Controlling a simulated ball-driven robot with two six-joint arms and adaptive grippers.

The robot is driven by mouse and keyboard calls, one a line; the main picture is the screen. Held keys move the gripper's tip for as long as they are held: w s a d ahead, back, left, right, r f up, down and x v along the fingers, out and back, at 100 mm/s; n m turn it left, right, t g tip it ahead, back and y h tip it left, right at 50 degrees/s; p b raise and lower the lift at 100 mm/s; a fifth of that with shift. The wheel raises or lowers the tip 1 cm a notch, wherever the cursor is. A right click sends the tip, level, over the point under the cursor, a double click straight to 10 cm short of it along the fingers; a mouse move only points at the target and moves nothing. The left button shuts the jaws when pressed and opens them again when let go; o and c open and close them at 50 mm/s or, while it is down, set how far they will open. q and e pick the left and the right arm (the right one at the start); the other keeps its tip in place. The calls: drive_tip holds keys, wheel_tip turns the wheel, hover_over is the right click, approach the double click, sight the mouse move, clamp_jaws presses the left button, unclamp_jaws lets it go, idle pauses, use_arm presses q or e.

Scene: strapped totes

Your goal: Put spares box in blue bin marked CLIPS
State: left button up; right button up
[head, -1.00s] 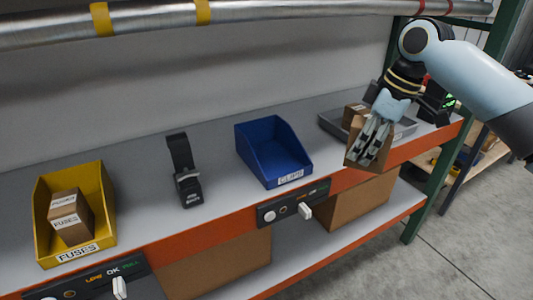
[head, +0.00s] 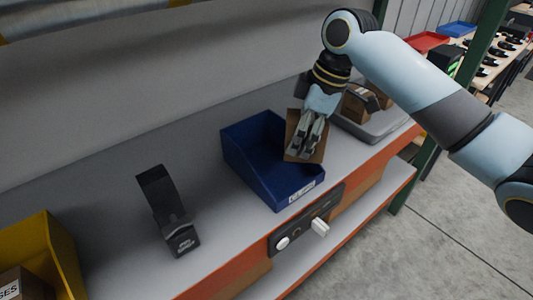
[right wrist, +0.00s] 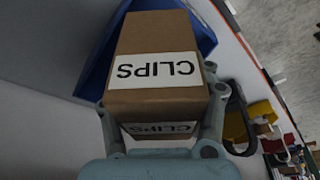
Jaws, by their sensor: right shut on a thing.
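A brown cardboard box (head: 293,125) is in my right gripper (head: 305,148); it also shows in the right wrist view (right wrist: 150,40), where its white labels read CLIPS. The fingers are shut on it from both sides. The bin's blue wall (right wrist: 92,75) shows behind the box in the right wrist view. My left gripper is out of view.
A grey tray (head: 375,133) with brown boxes (head: 355,106) stands right of the bin. A black device on a stand (head: 165,215) is to its left, and a yellow bin (head: 60,250) at the lower left. A control panel (head: 305,220) sits on the shelf's front edge.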

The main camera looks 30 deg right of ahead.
drive_tip(key=w+a+f, duration=0.1)
drive_tip(key=w, duration=0.1)
drive_tip(key=w+a+f, duration=0.1)
drive_tip(key=w, duration=0.1)
drive_tip(key=w+a+f, duration=0.1)
drive_tip(key=shift+w+f, duration=0.25)
drive_tip(key=shift+w, duration=0.15)
drive_tip(key=shift+w+a+f, duration=0.15)
drive_tip(key=shift+w+f, duration=0.4)
drive_tip(key=shift+f, duration=0.35)
wheel_tip(320, 180, down, 2)
drive_tip(key=shift+f+p, duration=0.2)
drive_tip(key=shift+p, duration=0.2)
drive_tip(key=shift+f, duration=0.35)
drive_tip(key=o, duration=1.4)
drive_tip(key=shift+f, duration=0.1)
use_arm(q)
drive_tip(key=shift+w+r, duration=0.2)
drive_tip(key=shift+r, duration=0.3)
